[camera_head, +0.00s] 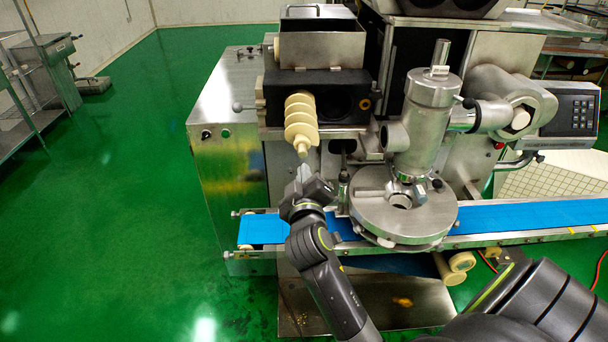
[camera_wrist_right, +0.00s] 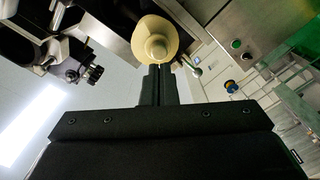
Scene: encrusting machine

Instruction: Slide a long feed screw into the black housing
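A cream feed screw (camera_head: 301,122) sticks out of the left opening of the black housing (camera_head: 273,94), its narrow tip pointing toward me and slightly down. Its inner end is hidden inside the housing. The housing's right opening (camera_head: 340,101) looks dark and empty. My right gripper (camera_head: 304,170) is just below and in front of the screw tip, fingers together with nothing visible between them. In the right wrist view, the screw's rounded end (camera_wrist_right: 157,45) is just beyond the closed fingertips (camera_wrist_right: 157,69); I cannot tell whether they touch. My left gripper is not in view.
A steel hopper box (camera_head: 322,50) sits above the housing. A steel cylinder (camera_head: 430,110) and round disc unit (camera_head: 370,208) stand to the right, close to my right arm. A blue conveyor belt (camera_head: 530,215) runs below. Green floor (camera_head: 120,180) is open at left.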

